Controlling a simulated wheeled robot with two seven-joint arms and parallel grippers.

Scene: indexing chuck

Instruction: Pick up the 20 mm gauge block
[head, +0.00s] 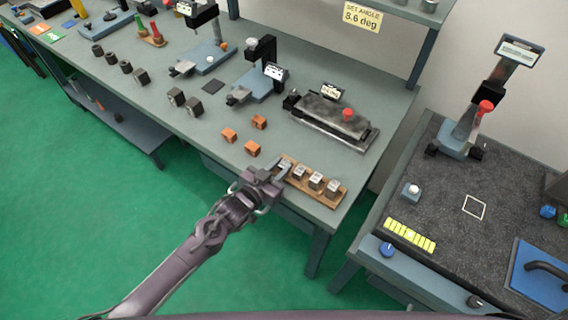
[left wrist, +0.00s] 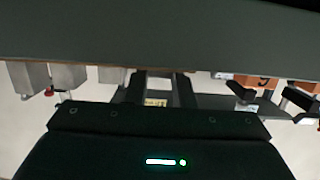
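A wooden rack (head: 322,193) at the table's front edge holds small grey gauge blocks (head: 316,180) in a row. Their labels are too small to read, so I cannot tell which one is 20 mm. My left gripper (head: 281,169) is at the rack's left end, beside the leftmost block (head: 300,172) that I can see clearly. In the left wrist view my left gripper's fingers (left wrist: 160,90) stand apart with background between them. Grey blocks (left wrist: 66,76) show to their left there, apart from the fingers. Anything at the rack's left end is hidden by the gripper. My right gripper is not in view.
Several orange blocks (head: 252,148) lie just left of the rack. A dark fixture with a red knob (head: 348,114) stands behind it. Dark grey blocks (head: 194,107) and blue-based instruments (head: 262,84) stand farther back. A separate dark-topped bench (head: 440,210) is at the right.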

